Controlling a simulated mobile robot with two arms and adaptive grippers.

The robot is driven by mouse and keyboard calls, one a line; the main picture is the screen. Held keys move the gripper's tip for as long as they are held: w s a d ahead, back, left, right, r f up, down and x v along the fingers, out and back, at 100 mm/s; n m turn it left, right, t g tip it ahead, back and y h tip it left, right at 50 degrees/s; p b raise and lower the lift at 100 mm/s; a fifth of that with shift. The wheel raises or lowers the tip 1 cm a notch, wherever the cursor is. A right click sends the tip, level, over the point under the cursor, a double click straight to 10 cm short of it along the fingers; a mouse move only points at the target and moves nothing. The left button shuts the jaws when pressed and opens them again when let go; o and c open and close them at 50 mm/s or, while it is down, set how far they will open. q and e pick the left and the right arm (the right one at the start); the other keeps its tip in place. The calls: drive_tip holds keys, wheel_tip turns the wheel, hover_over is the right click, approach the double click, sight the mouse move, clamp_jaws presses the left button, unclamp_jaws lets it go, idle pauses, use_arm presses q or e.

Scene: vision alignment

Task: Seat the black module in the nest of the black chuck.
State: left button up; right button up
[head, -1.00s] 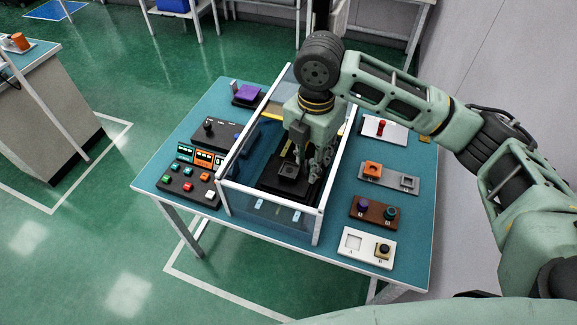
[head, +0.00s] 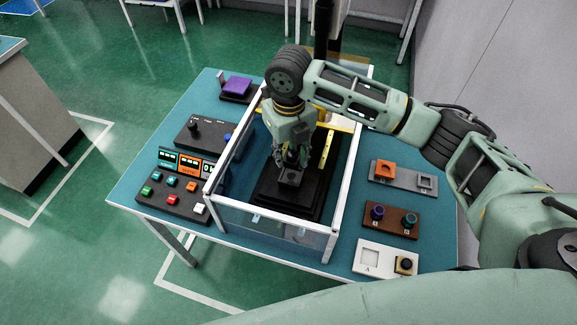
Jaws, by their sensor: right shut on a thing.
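The black chuck (head: 265,196) stands inside the clear-walled enclosure in the middle of the table. My right gripper (head: 287,161) points down over the chuck, with its fingers at the square nest area (head: 290,177). It is shut on the black module, which is small, dark and mostly hidden by the fingers against the black chuck. I cannot tell whether the module touches the nest or is just above it. My left gripper is not in view.
White-framed clear walls (head: 272,211) surround the chuck. Left are a button panel (head: 172,199) and a purple block (head: 237,86). Right are a grey plate with an orange part (head: 383,169), a brown plate (head: 392,219) and a white plate (head: 385,259) with an empty square and a black knob.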

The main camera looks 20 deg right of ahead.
wheel_tip(320, 180, down, 2)
drive_tip(key=shift+f, duration=0.1)
drive_tip(key=shift+w+f, duration=0.1)
drive_tip(key=shift+f, duration=0.25)
wheel_tip(320, 180, down, 4)
drive_tip(key=shift+r+p, duration=0.25)
drive_tip(key=shift+p, duration=0.4)
drive_tip(key=shift+f, duration=0.15)
drive_tip(key=o, duration=0.7)
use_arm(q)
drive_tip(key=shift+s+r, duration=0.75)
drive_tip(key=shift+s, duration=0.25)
use_arm(e)
drive_tip(key=o, duration=0.5)
drive_tip(key=shift+c, duration=0.2)
